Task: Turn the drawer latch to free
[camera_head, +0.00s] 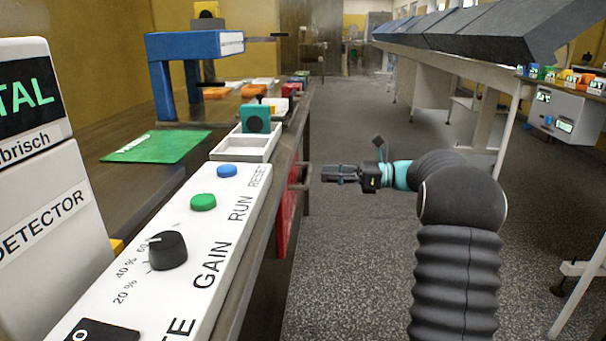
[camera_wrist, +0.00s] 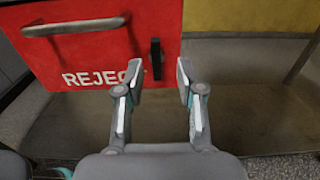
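The drawer latch (camera_wrist: 156,60) is a small black upright bar on the right part of the red REJECT drawer front (camera_wrist: 110,70) in the wrist view. My gripper (camera_wrist: 160,75) is open and empty, with its fingers pointing at the drawer. The latch appears between the fingertips, nearer the left one; I cannot tell whether they touch. In the head view my gripper (camera_head: 342,174) is close to the red drawer (camera_head: 287,215) under the bench edge. The latch cannot be made out there.
A grey bar handle (camera_wrist: 75,27) sits left of the latch. A yellow panel (camera_wrist: 240,18) is to its right. The control panel (camera_head: 160,260) with knob and buttons lies on the bench at left. The grey aisle floor (camera_head: 350,270) is open.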

